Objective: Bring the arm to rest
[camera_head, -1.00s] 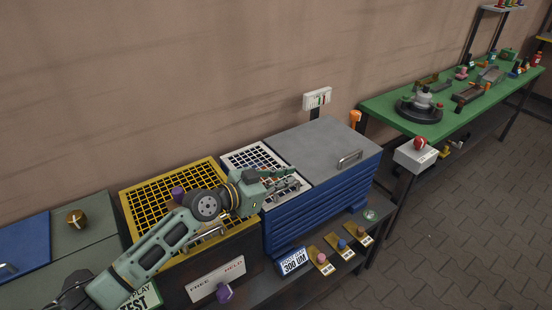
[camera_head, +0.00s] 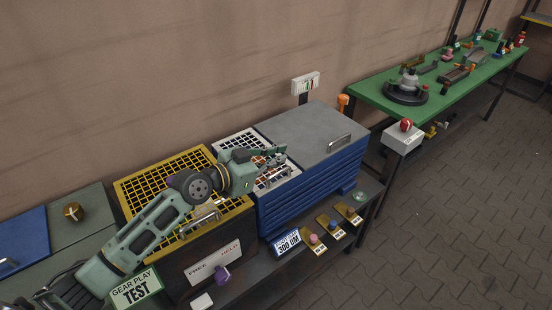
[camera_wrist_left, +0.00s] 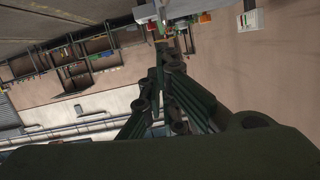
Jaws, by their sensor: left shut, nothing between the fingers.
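My left arm comes in from the lower left in the head view. My left gripper (camera_head: 274,156) is shut and empty, above the white grid (camera_head: 238,142) beside the blue box. In the left wrist view the shut fingers of the left gripper (camera_wrist_left: 163,62) point up the picture, and nothing shows between them. My right gripper is not in view.
A yellow-framed grid box (camera_head: 150,180) lies under the arm. A blue box with a grey lid (camera_head: 308,130) and handle stands right of the gripper. A green table (camera_head: 385,104) with several parts stands farther right. The paved floor (camera_head: 450,200) is clear.

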